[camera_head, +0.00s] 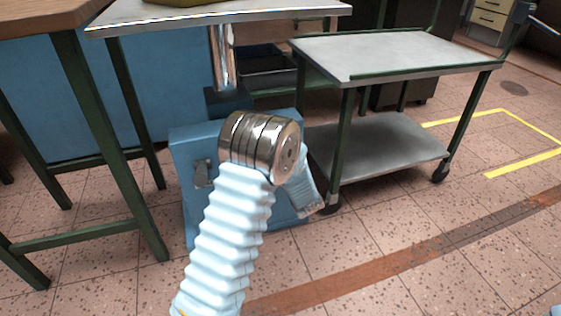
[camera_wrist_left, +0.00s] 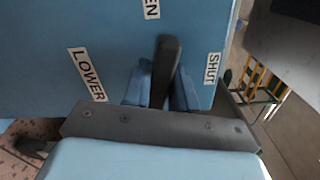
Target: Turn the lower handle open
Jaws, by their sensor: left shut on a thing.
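The lower handle (camera_wrist_left: 168,60) is a dark lever on a blue panel (camera_wrist_left: 110,25) in the left wrist view. My left gripper (camera_wrist_left: 160,92) is shut on it, with a light blue finger on each side. The lever's free end points between a label ending in "EN" (camera_wrist_left: 151,9) and the "SHUT" label (camera_wrist_left: 212,68). A "LOWER" label (camera_wrist_left: 86,74) is to the left. My right gripper is not in view.
A metal-topped table (camera_head: 130,20) stands above the blue box, with a chrome post (camera_head: 222,60) beneath it. A green-framed cart (camera_head: 400,55) is to the right. A green-legged bench (camera_head: 85,90) is to the left. The tiled floor in front right is clear.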

